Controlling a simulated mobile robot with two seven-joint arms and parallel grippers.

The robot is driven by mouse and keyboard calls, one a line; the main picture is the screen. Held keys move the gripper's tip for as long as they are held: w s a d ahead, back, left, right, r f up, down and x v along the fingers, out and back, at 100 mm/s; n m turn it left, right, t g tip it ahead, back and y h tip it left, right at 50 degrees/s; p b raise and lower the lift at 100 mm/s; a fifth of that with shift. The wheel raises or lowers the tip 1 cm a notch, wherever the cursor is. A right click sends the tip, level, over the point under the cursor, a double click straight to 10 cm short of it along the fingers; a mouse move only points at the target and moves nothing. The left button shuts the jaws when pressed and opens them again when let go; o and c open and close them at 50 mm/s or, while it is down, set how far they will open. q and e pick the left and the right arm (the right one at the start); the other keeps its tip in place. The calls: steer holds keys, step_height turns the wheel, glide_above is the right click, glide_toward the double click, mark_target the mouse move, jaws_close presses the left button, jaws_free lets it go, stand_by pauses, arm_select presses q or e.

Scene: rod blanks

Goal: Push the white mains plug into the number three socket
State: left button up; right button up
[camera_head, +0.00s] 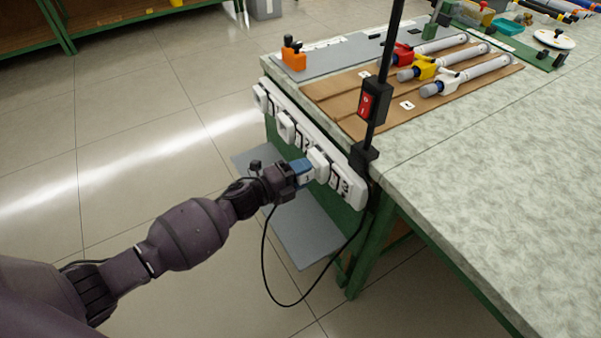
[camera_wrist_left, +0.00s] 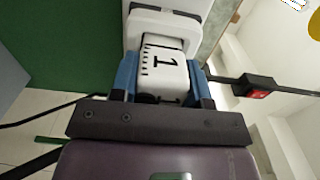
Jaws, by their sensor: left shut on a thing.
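The white socket strip (camera_head: 352,187) runs along the side of the bench, with white raised sockets and printed numbers. The number three marking shows near its right end, beside the socket (camera_head: 319,165) in front of my gripper. My left gripper (camera_head: 304,172) has blue fingertips shut on the white mains plug (camera_wrist_left: 165,75), which bears a black "1". In the left wrist view the plug's far end meets or nearly meets a white raised socket (camera_wrist_left: 160,28). I cannot tell whether its pins are inside. The fingers cover its sides. My right gripper is out of view.
A black cable (camera_head: 266,262) loops below the strip. A black post with a red switch (camera_head: 369,104) stands at the bench corner. Rod holders (camera_head: 470,72) lie on a brown board on top. A grey shelf (camera_head: 305,235) is below the strip.

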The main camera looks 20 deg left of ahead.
arm_select(q)
steer(key=shift+w+d, duration=0.25)
steer(key=shift+w, duration=0.1)
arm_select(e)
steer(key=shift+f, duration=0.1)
arm_select(q)
steer(key=o, duration=1.1)
steer(key=shift+s+a, duration=0.3)
steer(key=shift+s, duration=0.1)
steer(key=p+v, duration=0.1)
steer(key=v, duration=0.8)
steer(key=shift+s+a+p, duration=0.25)
steer(key=shift+s+p, duration=0.05)
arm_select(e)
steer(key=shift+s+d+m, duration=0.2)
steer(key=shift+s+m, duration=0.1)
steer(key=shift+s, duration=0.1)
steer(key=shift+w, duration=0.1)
